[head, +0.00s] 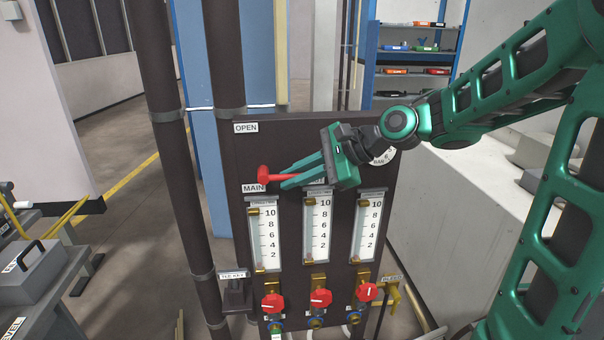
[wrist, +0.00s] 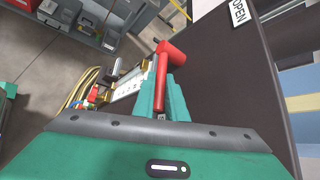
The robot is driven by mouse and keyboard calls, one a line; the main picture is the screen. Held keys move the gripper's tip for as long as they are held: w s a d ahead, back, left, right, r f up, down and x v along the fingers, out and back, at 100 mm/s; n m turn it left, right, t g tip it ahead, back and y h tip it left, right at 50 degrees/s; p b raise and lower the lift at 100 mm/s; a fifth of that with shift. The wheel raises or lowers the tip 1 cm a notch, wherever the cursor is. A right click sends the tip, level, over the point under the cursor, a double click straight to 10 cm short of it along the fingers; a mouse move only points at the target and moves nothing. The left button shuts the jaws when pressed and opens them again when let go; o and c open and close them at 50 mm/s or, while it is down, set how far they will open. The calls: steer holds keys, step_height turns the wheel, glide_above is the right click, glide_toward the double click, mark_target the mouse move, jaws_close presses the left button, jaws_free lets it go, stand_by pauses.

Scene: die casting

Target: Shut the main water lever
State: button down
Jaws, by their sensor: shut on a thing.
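The main water lever is a red handle (head: 264,175) on the dark panel (head: 270,150), just above the "MAIN" label (head: 254,188) and below the "OPEN" label (head: 246,127). It lies roughly level in the head view, with its thick knob end at the left. My gripper (head: 284,179) reaches in from the right, its green fingers shut on the lever's shaft. In the wrist view the lever (wrist: 168,53) runs between the two fingertips (wrist: 160,95), with the knob beyond them. My gripper hides part of the panel behind it.
Below the lever are several flow gauges (head: 265,240) with red knobs (head: 272,302) under them. A gauge dial (head: 384,156) sits partly behind my arm. A dark vertical pipe (head: 175,170) stands left of the panel. Open floor (head: 130,225) lies further left.

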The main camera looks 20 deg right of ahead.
steer(key=shift+w+d, duration=0.2)
steer(key=shift+d, duration=0.05)
steer(key=c, duration=2.1)
jaws_free()
steer(key=shift+f, duration=0.1)
steer(key=shift+s, duration=0.1)
steer(key=v, duration=1)
steer(key=shift+s+d+r, duration=0.1)
steer(key=shift+d+r, duration=0.15)
